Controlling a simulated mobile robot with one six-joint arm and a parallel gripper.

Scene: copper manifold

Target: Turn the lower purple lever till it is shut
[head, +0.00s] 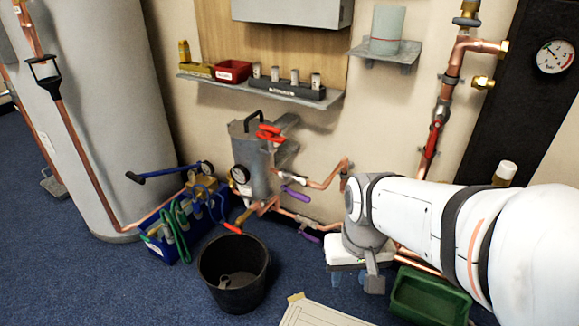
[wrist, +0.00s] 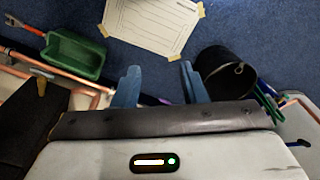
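The lower purple lever (head: 308,236) sits on the copper pipe low on the wall, left of my gripper in the head view.
A black bucket (head: 233,285), a taped paper sheet (head: 325,315) and a green bin (head: 428,297) are on the blue floor around my gripper. A grey vessel (head: 251,165) with a red lever (head: 269,133) stands behind. Copper pipes run along the wall.

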